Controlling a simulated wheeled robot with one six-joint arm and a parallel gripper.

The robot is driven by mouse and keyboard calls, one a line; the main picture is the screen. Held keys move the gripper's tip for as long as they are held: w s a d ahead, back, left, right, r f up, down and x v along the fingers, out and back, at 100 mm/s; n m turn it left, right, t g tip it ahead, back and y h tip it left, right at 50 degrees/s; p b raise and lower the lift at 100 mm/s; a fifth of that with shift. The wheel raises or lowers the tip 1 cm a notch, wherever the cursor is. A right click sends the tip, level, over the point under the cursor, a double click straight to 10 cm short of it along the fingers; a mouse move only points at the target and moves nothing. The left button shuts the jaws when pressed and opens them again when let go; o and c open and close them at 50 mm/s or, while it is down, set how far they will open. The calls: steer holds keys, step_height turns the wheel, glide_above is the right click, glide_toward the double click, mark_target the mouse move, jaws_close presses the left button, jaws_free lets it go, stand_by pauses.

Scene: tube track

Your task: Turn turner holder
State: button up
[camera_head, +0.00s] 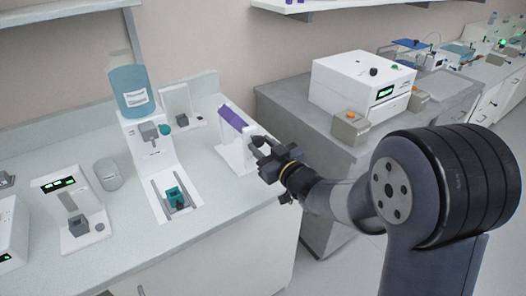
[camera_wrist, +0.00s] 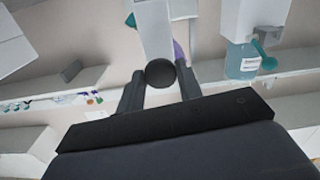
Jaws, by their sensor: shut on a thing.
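The turner holder (camera_head: 238,150) is a white upright stand with a sloping purple part on top, near the right edge of the white bench. A black round knob (camera_wrist: 160,73) sits on its white body in the wrist view. My gripper (camera_head: 262,152) is at the right side of the holder. In the wrist view its two fingers (camera_wrist: 160,84) stand on either side of the knob and are shut on it. Behind the knob, part of the white body and a bit of purple show. In the head view my gripper hides the knob.
A dispenser with a blue bottle (camera_head: 133,92) stands left of the holder. A white tray with a teal piece (camera_head: 174,195) lies in front of it. A beaker (camera_head: 108,174) and a small device (camera_head: 70,210) stand further left. A white box machine (camera_head: 350,88) is on the right bench.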

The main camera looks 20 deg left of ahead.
steer(key=n+b, duration=0.1)
steer(key=b, duration=0.1)
steer(key=n+b, duration=0.1)
steer(key=shift+f+n+b, duration=0.3)
steer(key=shift+b, duration=0.05)
steer(key=n+b, duration=0.4)
steer(key=b, duration=0.1)
steer(key=shift+n, duration=0.3)
steer(key=n+b, duration=0.3)
steer(key=shift+r+n+b, duration=0.15)
steer(key=shift+n+b, duration=0.15)
steer(key=n+b, duration=0.2)
steer(key=n, duration=0.1)
steer(key=shift+n+b, duration=0.3)
steer(key=shift+b, duration=0.05)
steer(key=n+b, duration=0.2)
steer(key=n, duration=0.1)
steer(key=shift+r+n, duration=0.1)
steer(key=shift+n, duration=0.2)
steer(key=n+b, duration=0.2)
steer(key=n, duration=0.1)
steer(key=shift+n, duration=0.4)
steer(key=n+b, duration=0.2)
steer(key=n, duration=0.2)
steer(key=shift+b, duration=0.35)
steer(key=shift+r+n+b, duration=0.15)
steer(key=shift+n+b, duration=0.45)
steer(key=shift+n, duration=0.8)
